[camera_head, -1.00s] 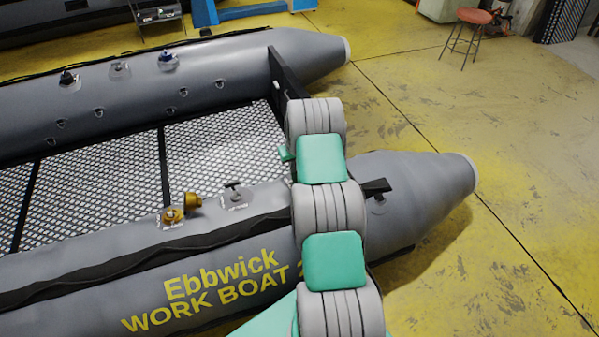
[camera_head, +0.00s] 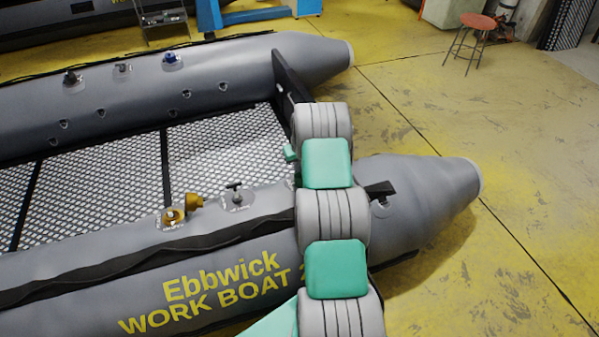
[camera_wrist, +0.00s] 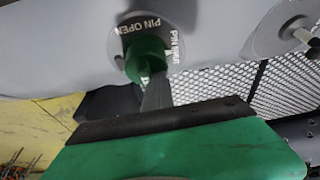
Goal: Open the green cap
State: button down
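The green cap (camera_wrist: 146,58) shows in the wrist view on a round grey patch (camera_wrist: 172,42) lettered "PIN OPEN", on a grey tube. I cannot make out the cap in the head view. My gripper (camera_wrist: 156,92) is seen from its green housing, with a grey finger reaching up to just below the cap. Whether it touches the cap is unclear. A second finger cannot be made out, so its opening is unclear. In the head view my arm crosses the near tube and hides the gripper.
The grey boat's near tube (camera_head: 110,255) bears a brass-coloured fitting (camera_head: 173,216) and a black T-handle valve (camera_head: 235,192). Its far tube (camera_head: 120,95) bears several valves. A red stool (camera_head: 478,22) stands far right. Yellow floor right of the boat is clear.

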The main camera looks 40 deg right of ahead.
jog(key=shift+s+d+r+b, duration=0.1)
jog(key=shift+s+d+b, duration=0.1)
jog(key=shift+s+d, duration=0.45)
jog(key=shift+s+d+r+b, duration=0.15)
jog(key=shift+s+d, duration=0.15)
jog(key=shift+d, duration=0.5)
jog(key=shift+s+d, duration=0.1)
jog(key=shift+d, duration=0.05)
jog(key=shift+s+d, duration=0.15)
jog(key=shift+w+a+r+p, duration=0.25)
jog(key=shift+w+a+r, duration=0.2)
jog(key=shift+a, duration=0.1)
jog(key=shift+w+a+r+p, duration=0.2)
jog(key=shift+w+a+r, duration=0.15)
jog(key=shift+a, duration=0.2)
jog(key=shift+w+a+r+p, duration=0.2)
jog(key=shift+w+a+r, duration=0.2)
jog(key=shift+a+r, duration=0.2)
jog(key=shift+w+a+r+p, duration=0.25)
jog(key=shift+w+a+r, duration=0.1)
jog(key=shift+a+r, duration=0.3)
jog(key=shift+w+a+r+p, duration=0.2)
jog(key=shift+w+a+r, duration=0.25)
jog(key=shift+r, duration=0.25)
jog(key=shift+s, duration=0.1)
